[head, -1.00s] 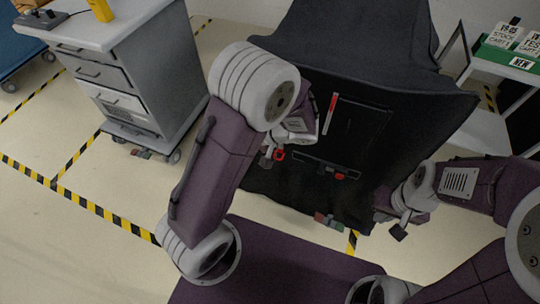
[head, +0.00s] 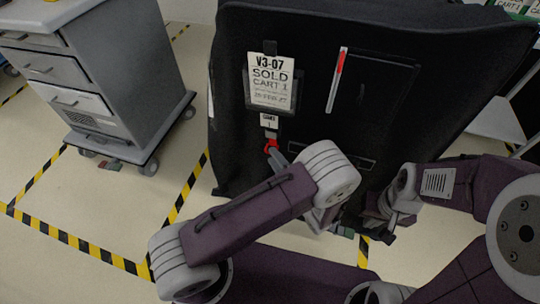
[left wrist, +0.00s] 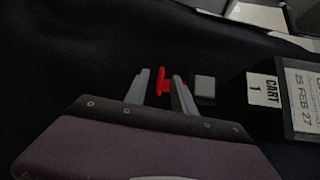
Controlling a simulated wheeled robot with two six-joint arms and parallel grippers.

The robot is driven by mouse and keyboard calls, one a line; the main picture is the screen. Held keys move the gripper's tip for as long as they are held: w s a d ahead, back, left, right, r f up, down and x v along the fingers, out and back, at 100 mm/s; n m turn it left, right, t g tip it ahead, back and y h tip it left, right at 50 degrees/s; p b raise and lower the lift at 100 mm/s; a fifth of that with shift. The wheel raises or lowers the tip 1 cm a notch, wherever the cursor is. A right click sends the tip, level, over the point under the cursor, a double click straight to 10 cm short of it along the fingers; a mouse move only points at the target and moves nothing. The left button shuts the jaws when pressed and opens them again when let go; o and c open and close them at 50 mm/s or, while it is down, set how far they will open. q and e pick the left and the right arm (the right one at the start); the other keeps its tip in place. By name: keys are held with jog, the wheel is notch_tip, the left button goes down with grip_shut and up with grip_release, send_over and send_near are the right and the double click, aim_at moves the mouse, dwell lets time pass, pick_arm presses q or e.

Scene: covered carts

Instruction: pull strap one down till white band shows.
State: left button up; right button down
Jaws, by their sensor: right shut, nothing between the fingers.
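The black covered cart (head: 225,150) carries a label reading SOLD CART 1 (head: 271,85). Below it hangs a small tag marked 1 (head: 268,121), with a grey buckle and a red pull (head: 271,145) under it. In the left wrist view the red pull (left wrist: 163,80) shows between the fingertips, nearer the right finger, and the grey buckle (left wrist: 204,89) lies just right of them. My left gripper (left wrist: 159,88) is open around the red pull; I cannot tell whether it touches. I see no white band on the strap. My right gripper (head: 378,228) is shut and empty, low before the cart.
A red and white strip (head: 337,80) lies on the cover beside a dark panel. A grey drawer cart (head: 90,75) stands at the left. Yellow-black floor tape (head: 75,240) and open floor lie between. A shelf (head: 495,125) stands at the right.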

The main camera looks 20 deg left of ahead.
pick_arm(q)
jog(key=x, duration=0.3)
jog(key=shift+w+a, duration=0.1)
jog(key=shift+c, duration=0.3)
grip_shut()
jog(key=shift+f+b, duration=0.15)
jog(key=shift+b, duration=0.2)
dwell(0.7)
